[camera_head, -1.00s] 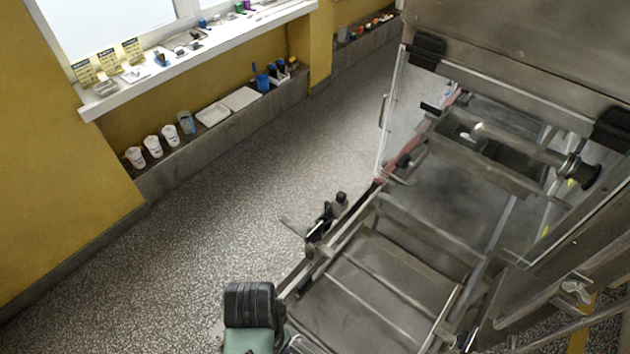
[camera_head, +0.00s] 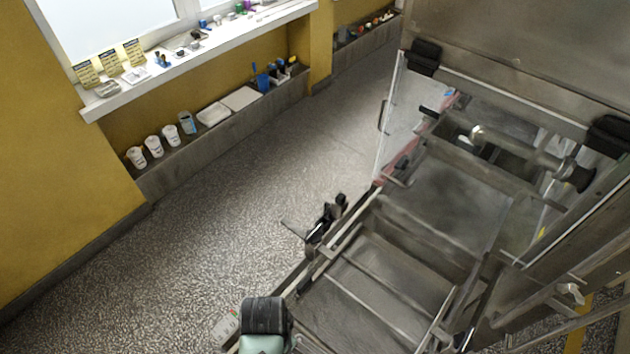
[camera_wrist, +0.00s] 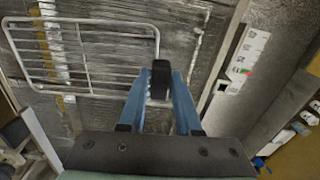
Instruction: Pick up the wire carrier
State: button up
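The wire carrier (camera_wrist: 84,52), a flat rack of thin metal rods in a rounded frame, shows in the upper left of the wrist view over a scuffed grey metal surface. My gripper (camera_wrist: 163,78) has two blue fingers with a gap between them; they look open. A black block shows in this gap, and I cannot tell whether it touches the fingers. The carrier's right end is just left of and beyond the fingertips, and no finger is visibly around a rod. In the head view I cannot make out the gripper or clearly pick out the carrier.
The steel machine (camera_head: 520,50) with open frames and rails fills the right of the head view. A black fitting (camera_head: 326,218) juts from its left side. A low ledge with white cups (camera_head: 154,146) runs along the yellow wall. The speckled floor between is clear.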

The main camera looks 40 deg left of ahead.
grip_shut()
